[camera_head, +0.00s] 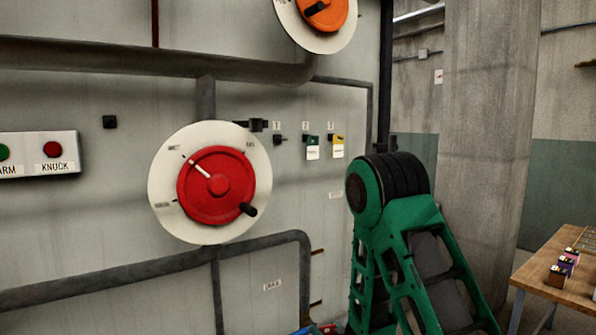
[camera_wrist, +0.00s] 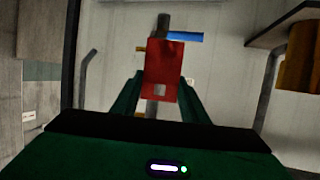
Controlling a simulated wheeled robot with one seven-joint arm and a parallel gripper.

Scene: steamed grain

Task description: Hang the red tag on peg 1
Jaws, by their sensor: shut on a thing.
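In the wrist view a red tag (camera_wrist: 164,62) with a pale square near its lower edge sits between the two green fingers of my gripper (camera_wrist: 162,80), which is shut on it. In the head view peg 1 (camera_head: 279,139) is a dark peg under a small label on the grey wall panel, with nothing hanging on it. Right of it, a green-topped tag (camera_head: 312,147) and a yellow-topped tag (camera_head: 337,146) hang under their own labels. My gripper is not clearly visible in the head view, where my green arm stands right of the pegs.
A large red dial (camera_head: 216,186) on a white disc is left of the pegs. Thick pipes (camera_head: 150,272) cross the panel below. A wooden table (camera_head: 535,272) with small boxes stands at the right. In the wrist view a blue bar (camera_wrist: 186,38) shows behind the tag.

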